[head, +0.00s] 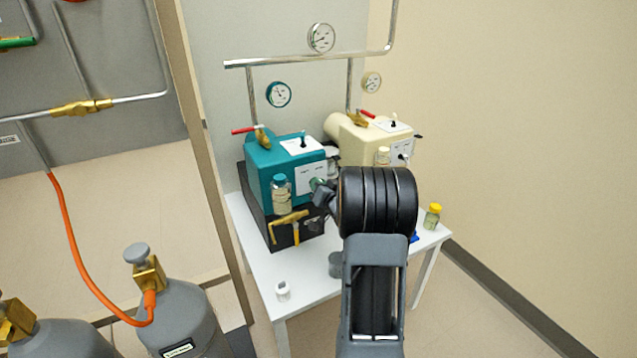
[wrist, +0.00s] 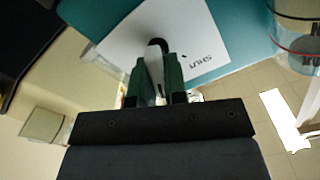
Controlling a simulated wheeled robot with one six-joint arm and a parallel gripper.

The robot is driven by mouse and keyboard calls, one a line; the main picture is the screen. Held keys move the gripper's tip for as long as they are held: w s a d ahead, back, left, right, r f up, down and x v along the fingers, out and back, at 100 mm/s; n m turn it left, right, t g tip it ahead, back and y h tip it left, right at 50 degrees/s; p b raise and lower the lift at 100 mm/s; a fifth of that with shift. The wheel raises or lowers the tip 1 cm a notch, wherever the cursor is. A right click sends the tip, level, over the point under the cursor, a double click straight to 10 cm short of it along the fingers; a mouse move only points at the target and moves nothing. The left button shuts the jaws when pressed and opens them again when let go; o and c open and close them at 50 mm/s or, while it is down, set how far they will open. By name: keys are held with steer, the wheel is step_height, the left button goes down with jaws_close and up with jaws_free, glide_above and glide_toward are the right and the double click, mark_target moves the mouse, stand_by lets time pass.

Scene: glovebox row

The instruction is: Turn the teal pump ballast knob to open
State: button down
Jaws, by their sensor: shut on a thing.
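The teal pump (head: 270,160) stands on a black base on the white table. My gripper (head: 323,194) is at the front plate and shut on the knob. In the wrist view my gripper (wrist: 155,82) covers the knob's lower part. Any OPEN mark is hidden or unreadable.
A cream pump (head: 365,140) stands close behind on the right. A teal-capped jar (head: 281,193) and a brass valve (head: 288,219) sit close left of my gripper. A yellow-capped jar (head: 433,216) and small white jar (head: 283,291) stand on the table (head: 258,262).

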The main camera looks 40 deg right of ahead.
steer(key=shift+m, duration=0.4)
steer(key=c, duration=1.2)
jaws_free()
steer(key=shift+o, duration=0.2)
steer(key=s+a+p, duration=0.1)
steer(key=s, duration=1.2)
steer(key=shift+s+a, duration=0.4)
